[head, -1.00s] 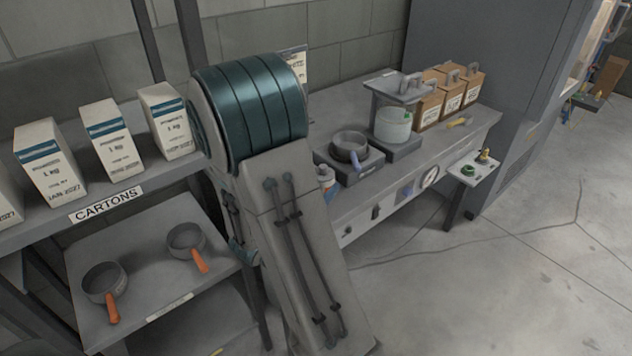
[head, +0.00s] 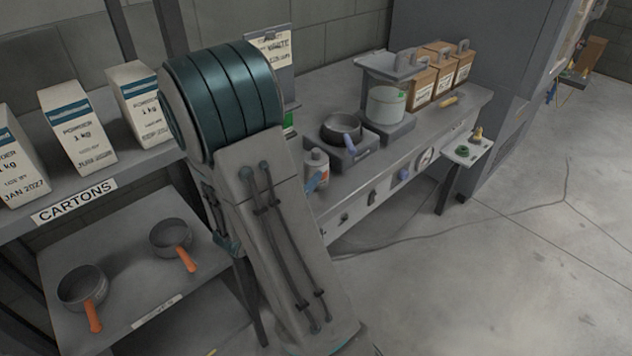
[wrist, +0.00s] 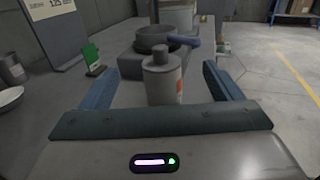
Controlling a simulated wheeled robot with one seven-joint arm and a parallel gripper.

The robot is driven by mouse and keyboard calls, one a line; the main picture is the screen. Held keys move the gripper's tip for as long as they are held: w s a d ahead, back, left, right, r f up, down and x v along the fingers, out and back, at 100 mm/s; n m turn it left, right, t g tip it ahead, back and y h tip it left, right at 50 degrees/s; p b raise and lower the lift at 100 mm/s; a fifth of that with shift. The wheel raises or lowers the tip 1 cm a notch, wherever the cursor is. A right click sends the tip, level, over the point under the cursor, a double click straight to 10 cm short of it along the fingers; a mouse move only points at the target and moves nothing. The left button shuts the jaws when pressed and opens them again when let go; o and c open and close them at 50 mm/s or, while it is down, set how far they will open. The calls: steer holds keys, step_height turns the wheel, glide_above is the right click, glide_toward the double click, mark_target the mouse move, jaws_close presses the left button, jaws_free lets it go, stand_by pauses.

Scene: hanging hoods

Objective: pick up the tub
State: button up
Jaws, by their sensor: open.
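The tub (head: 385,106) is a pale, translucent round container with a green mark. It stands under a small grey hanging hood (head: 390,65) on the bench. In the wrist view the tub (wrist: 178,16) is partly seen at the top, beyond a dark pan. My gripper (wrist: 160,68) is open, its two blue-grey fingers spread apart. A capped bottle (wrist: 161,82) shows between the fingers in that view; I cannot tell how near it is. In the head view my arm hides most of the gripper. The tub is well beyond the gripper.
A dark pan (head: 342,128) with a blue handle sits on a burner between bottle and tub. Brown cartons (head: 420,88) stand right of the tub. Shelves at left hold white cartons (head: 63,128) and orange-handled pans (head: 170,238). The floor (head: 480,270) at right is clear.

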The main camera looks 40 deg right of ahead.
steer(key=b, duration=0.5)
glide_toward(320, 162)
steer(key=w+f, duration=0.2)
steer(key=f, duration=0.1)
steer(key=shift+d, duration=0.1)
steer(key=x, duration=1.2)
steer(key=shift+r+p, duration=0.1)
steer(key=shift+p, duration=0.25)
steer(key=c, duration=0.9)
